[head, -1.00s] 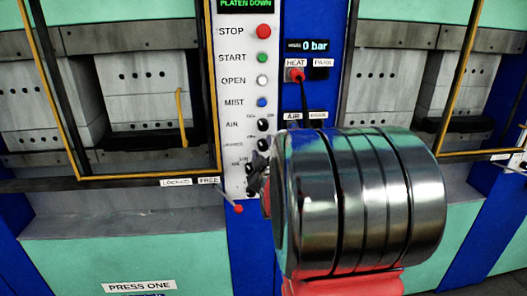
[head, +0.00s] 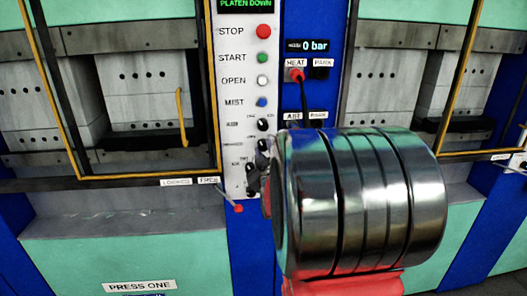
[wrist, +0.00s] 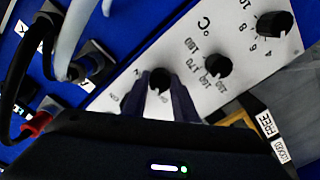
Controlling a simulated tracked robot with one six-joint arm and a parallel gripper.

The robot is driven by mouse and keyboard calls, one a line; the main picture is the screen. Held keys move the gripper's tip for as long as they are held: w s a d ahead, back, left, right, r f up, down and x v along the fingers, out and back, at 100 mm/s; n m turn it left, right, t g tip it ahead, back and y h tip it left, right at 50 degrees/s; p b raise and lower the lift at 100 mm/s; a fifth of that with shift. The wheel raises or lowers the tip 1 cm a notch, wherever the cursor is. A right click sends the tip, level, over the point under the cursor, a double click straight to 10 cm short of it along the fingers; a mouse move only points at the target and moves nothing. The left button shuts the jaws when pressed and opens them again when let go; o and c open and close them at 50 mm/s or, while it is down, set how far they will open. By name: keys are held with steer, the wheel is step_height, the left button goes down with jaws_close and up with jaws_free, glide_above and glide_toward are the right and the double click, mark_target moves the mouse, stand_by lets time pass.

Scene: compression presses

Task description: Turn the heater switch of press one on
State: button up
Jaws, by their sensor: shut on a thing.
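The heater switch (wrist: 159,82), a small black knob on press one's white panel, sits between my gripper's two dark fingers in the wrist view. My gripper (wrist: 162,78) is shut on it. Small ON/OFF-type lettering is beside the knob, but its pointer direction is too dark to tell. In the head view the heater switch (head: 262,145) shows small on the panel's lower right edge. My large metal arm link covers much of the area right of it, and my fingers are mostly hidden there.
The temperature knob (wrist: 218,65) and a further scale knob (wrist: 275,25) are close beside my fingers. Cables and a red plug (wrist: 38,122) lie left in the wrist view. A red-tipped lever (head: 238,208) sits below the panel (head: 232,105); the yellow-edged guard (head: 150,178) is left.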

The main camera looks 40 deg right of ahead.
steer(key=m, duration=0.5)
steer(key=shift+w+a+f, duration=0.1)
steer(key=shift+a+f, duration=0.05)
steer(key=shift+f, duration=0.1)
steer(key=m, duration=0.6)
steer(key=shift+f, duration=0.1)
steer(key=o, duration=0.8)
steer(key=shift+o, duration=1.2)
steer(key=shift+r, duration=0.2)
